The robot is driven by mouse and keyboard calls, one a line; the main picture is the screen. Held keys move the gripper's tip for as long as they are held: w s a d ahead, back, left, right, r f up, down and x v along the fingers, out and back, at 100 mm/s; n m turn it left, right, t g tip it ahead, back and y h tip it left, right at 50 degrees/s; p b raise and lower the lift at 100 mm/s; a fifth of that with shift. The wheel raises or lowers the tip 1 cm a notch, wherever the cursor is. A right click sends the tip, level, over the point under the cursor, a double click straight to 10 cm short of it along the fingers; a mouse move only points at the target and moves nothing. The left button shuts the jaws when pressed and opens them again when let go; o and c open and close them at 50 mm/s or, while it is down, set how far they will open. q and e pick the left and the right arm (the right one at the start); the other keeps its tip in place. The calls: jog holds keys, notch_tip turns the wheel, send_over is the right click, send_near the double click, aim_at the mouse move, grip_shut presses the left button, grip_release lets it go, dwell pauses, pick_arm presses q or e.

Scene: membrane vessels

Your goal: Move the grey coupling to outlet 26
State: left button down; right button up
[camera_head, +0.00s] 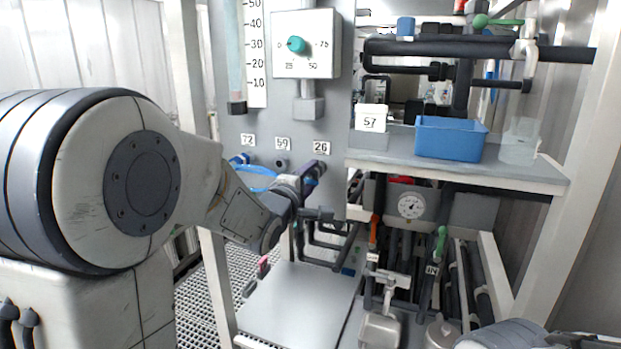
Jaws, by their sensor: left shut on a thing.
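A grey panel carries labels 72 (248,140), 59 (283,143) and 26 (321,147). My left gripper (312,180) is at the panel, just below label 26, and is shut on what looks like the grey coupling. The gripper mostly hides the coupling and outlet 26, so I cannot tell whether the coupling is seated on the outlet or only in front of it. Outlet 59 (282,162) shows as a small stub under its label, with nothing visible on it. A blue fitting (241,158) is under label 72. My right gripper is not in view.
A blue hose (262,171) runs along the panel behind my left arm. A dial box (306,44) and a scale tube (238,60) are above. A shelf (460,173) with a blue bin (450,138) is at right. A flat grey plate (300,305) lies below; pipes crowd its right.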

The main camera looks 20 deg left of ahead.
pick_arm(q)
jog(key=shift+b, duration=0.4)
dwell(1.4)
jog(key=shift+w, duration=0.5)
jog(key=shift+c, duration=1.7)
grip_release()
jog(key=shift+s, duration=0.25)
jog(key=s+b, duration=0.3)
jog(key=s, duration=0.7)
